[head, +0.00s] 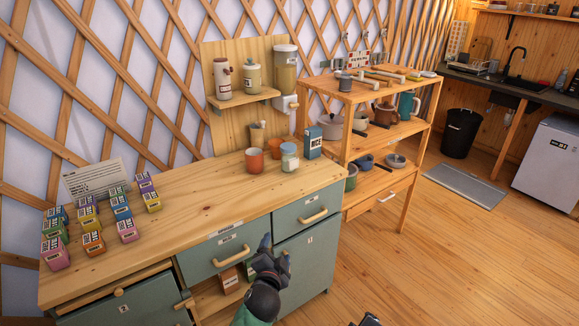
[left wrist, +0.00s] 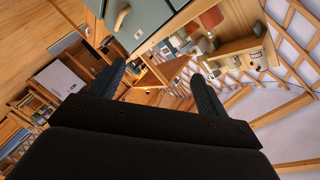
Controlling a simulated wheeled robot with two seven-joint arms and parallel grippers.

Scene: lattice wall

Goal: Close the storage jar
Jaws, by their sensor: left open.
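A small glass jar (head: 289,157) with a pale top stands upright on the wooden counter (head: 205,200), near its back right, beside an orange cup (head: 254,161). I cannot tell whether its lid is fully seated. My left gripper (head: 275,250) is open and empty, in front of the cabinet and below the jar. Its two spread fingers show in the left wrist view (left wrist: 158,90). A dark tip at the bottom edge of the head view may be my right gripper (head: 370,320).
Several small coloured boxes (head: 122,207) and a card (head: 94,178) fill the counter's left. A blue box (head: 312,142) stands behind the jar. A wooden shelf rack (head: 372,96) is at right. The counter's front middle is clear.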

